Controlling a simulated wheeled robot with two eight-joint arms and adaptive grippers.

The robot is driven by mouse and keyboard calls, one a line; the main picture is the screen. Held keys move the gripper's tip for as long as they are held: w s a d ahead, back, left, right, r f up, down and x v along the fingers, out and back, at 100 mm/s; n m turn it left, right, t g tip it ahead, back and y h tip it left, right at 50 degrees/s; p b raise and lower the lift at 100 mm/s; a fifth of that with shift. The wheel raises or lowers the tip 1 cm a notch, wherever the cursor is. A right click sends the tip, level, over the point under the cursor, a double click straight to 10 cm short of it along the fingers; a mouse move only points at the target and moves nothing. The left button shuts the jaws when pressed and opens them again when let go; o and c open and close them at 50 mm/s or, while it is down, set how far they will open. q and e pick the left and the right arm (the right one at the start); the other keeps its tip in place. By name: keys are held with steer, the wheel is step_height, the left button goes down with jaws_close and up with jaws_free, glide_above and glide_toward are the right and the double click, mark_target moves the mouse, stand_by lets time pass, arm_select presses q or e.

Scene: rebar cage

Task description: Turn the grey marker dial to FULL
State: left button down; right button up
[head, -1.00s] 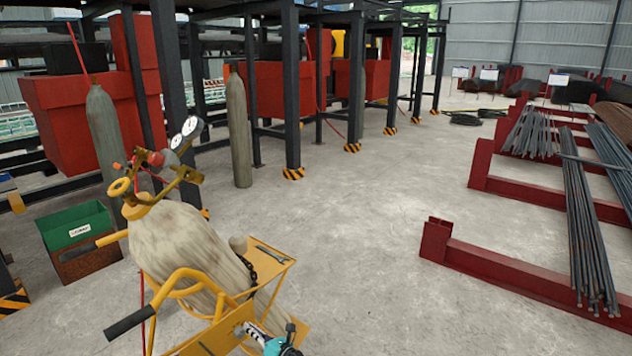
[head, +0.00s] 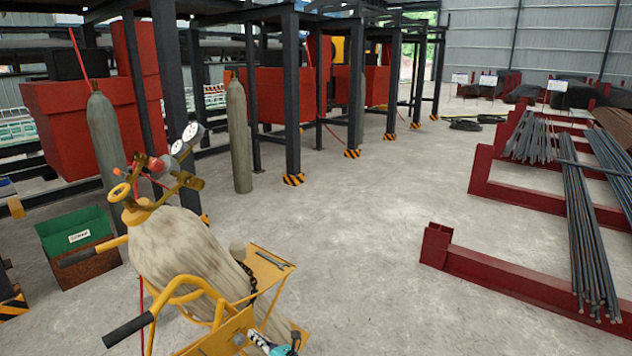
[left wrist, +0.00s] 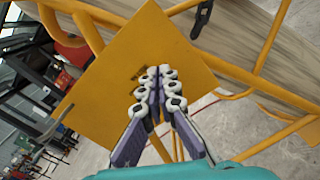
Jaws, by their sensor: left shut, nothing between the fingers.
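A small grey round part (head: 239,340), which may be the marker dial, shows on the yellow plate (head: 215,344) at the lower front of the gas-cylinder cart. No FULL mark can be read. My left gripper (head: 262,340) is at the bottom of the head view, just right of that part. In the left wrist view my left gripper (left wrist: 160,76) is shut and empty, its fingers pointing at the yellow plate (left wrist: 165,40). Dark marks (left wrist: 143,72) show at the fingertips, which hide part of the plate; contact cannot be told. My right gripper is not in view.
A cylinder (head: 185,245) leans in the yellow cart, with gauges (head: 185,140) on top. A wrench (head: 272,260) lies on the cart's shelf. A green bin (head: 75,230) stands left. Red beams with rebar (head: 590,230) lie right; the middle floor is clear.

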mark_target(239, 339)
arm_select(q)
steer(key=v, duration=0.4)
steer(key=shift+s+d, duration=0.15)
steer(key=shift+s, duration=0.05)
steer(key=shift+w+a+r+n+g+h, duration=0.25)
steer(key=shift+a+g, duration=0.25)
steer(key=shift+a, duration=0.55)
steer(key=shift+w+a+r+n+g, duration=0.15)
steer(key=shift+w+a+r+g, duration=0.3)
steer(key=shift+a, duration=0.6)
steer(key=shift+w+a+r+n+g+h, duration=0.1)
steer(key=shift+w+a+n+g+h, duration=0.1)
steer(key=shift+a+g, duration=0.6)
steer(key=shift+a+t, duration=0.25)
steer(key=shift+f, duration=0.15)
